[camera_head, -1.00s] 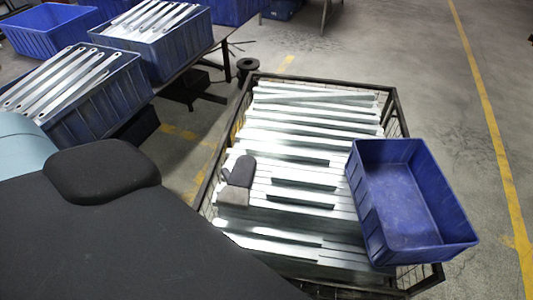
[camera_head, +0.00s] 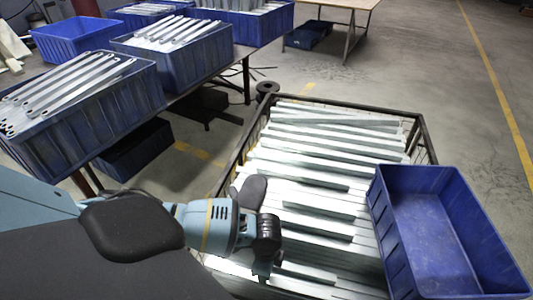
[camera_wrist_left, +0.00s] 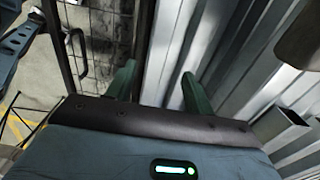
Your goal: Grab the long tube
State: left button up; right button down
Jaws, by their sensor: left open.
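Long galvanized metal tubes (camera_head: 335,145) lie side by side, stacked in a wire cage (camera_head: 425,145). The wrist view shows them close up, with one open square tube end (camera_wrist_left: 283,122) at the right. Which one is the long tube, I cannot tell. My left gripper (camera_head: 262,272) is over the cage's near left part, pointing down. In the wrist view its two green fingers (camera_wrist_left: 160,88) are apart, with a bright metal surface behind the gap. I see nothing held between them. My right gripper is in neither view.
An empty blue bin (camera_head: 440,225) rests on the cage's right side. Blue crates of brackets (camera_head: 75,115) stand on a table at left. The floor at right is clear.

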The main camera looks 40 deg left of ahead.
pick_arm(q)
jog(key=shift+f+b, duration=0.4)
jog(key=shift+f, duration=1.05)
notch_tip(320, 180, down, 4)
jog(key=shift+s+f+b, duration=0.15)
jog(key=shift+b, duration=0.45)
jog(key=shift+f, duration=0.25)
grip_shut()
